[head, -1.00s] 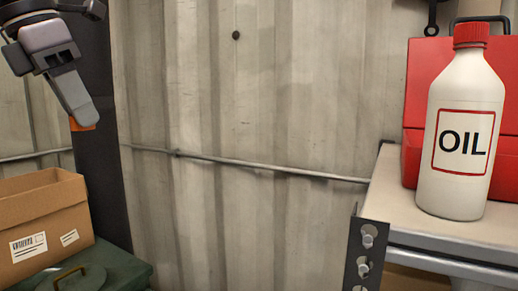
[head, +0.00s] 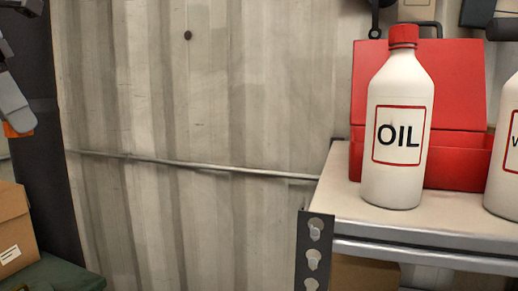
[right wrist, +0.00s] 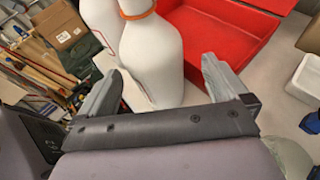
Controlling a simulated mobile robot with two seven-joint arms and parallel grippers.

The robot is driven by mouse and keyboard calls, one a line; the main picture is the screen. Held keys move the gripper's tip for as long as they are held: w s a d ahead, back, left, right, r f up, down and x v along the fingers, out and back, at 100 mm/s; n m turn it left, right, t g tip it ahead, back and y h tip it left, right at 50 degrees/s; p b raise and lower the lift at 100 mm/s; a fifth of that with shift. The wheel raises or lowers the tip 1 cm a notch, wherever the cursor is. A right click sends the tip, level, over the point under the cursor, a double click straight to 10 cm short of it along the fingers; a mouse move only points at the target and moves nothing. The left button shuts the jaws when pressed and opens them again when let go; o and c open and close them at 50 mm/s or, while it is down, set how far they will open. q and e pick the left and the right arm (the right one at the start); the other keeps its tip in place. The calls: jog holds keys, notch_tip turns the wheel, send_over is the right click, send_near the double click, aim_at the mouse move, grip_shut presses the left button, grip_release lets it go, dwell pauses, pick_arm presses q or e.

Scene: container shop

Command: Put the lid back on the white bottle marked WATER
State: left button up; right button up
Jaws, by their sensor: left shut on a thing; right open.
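The white bottle marked with a W (head: 502,165) is cut off by the right edge of the head view, and its top is out of frame. My left gripper (head: 15,112) is at the left edge of the head view, far from the bottle, shut on a small orange thing (head: 18,131), which may be the lid. In the right wrist view a white bottle (right wrist: 155,58) with an orange ring at its neck stands beyond and between the fingers of my open right gripper (right wrist: 160,88). Its label is hidden there, and I cannot tell whether the fingers touch it.
A white OIL bottle (head: 397,160) with a red cap stands on the shelf (head: 345,202), left of the W bottle. A red toolbox (head: 455,85) is behind it. A cardboard box (head: 12,230) is at lower left. Bare corrugated wall (head: 200,110) lies between.

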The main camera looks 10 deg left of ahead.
jog(key=x, duration=0.5)
jog(key=shift+s+a+f, duration=0.2)
jog(key=shift+a+f, duration=0.05)
jog(key=shift+a, duration=0.05)
jog(key=c, duration=1.5)
jog(key=shift+r, duration=0.1)
